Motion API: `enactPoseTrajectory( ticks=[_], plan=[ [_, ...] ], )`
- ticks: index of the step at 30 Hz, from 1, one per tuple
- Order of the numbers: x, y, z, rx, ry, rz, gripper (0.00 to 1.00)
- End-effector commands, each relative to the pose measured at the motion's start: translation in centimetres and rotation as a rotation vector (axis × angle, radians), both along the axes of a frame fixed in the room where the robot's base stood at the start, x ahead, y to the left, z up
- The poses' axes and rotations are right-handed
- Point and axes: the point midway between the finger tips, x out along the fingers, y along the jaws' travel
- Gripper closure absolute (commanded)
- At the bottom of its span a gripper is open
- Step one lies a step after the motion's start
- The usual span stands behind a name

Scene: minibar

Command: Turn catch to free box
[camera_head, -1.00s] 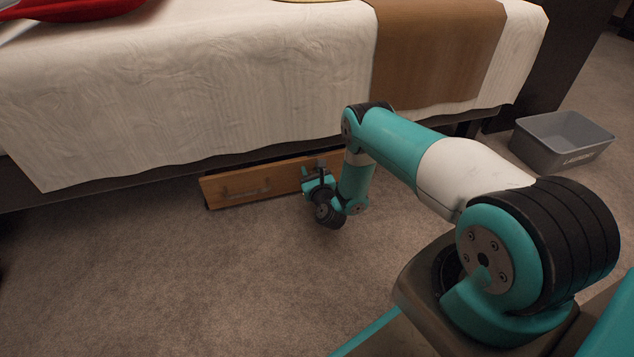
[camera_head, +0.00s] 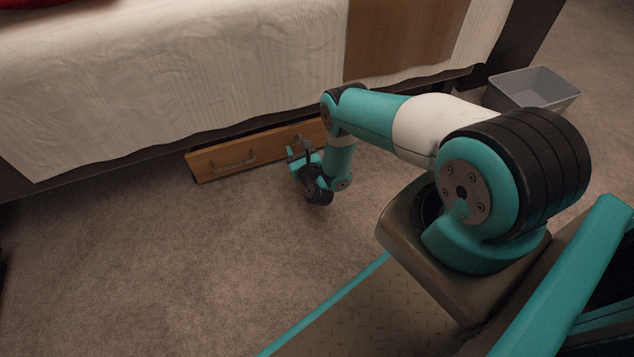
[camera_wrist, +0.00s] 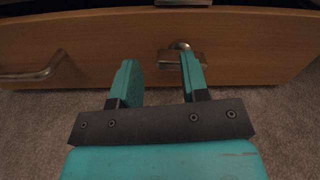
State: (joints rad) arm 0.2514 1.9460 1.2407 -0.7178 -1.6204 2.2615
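A wooden box (camera_head: 222,160) sits under the bed, its front facing out. In the wrist view its wood front (camera_wrist: 100,38) fills the top, with a bent metal handle (camera_wrist: 35,74) at left. A metal catch (camera_wrist: 180,46), with a small plate, is on the front right of centre. My gripper (camera_wrist: 158,66) is open, its two teal fingers pointing at the front. The right finger overlaps the catch in the picture; I cannot tell whether they touch. In the head view my gripper (camera_head: 301,153) is at the box's right part and hides the catch area.
The bed (camera_head: 200,75) with its white cover hangs low over the box. A grey bin (camera_head: 535,90) stands on the carpet at the right. The carpet (camera_head: 130,260) in front of the box is clear. A metal piece (camera_wrist: 183,3) shows above the box's top edge.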

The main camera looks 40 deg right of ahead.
Motion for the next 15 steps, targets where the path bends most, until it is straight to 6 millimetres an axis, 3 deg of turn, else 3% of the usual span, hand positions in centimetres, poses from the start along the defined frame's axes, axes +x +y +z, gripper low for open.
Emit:
enactPoseTrajectory(
  ticks=[15],
  plan=[
    [-2.3,0.7,0.8,-0.004,-0.011,-0.001,0.58]
  ],
)
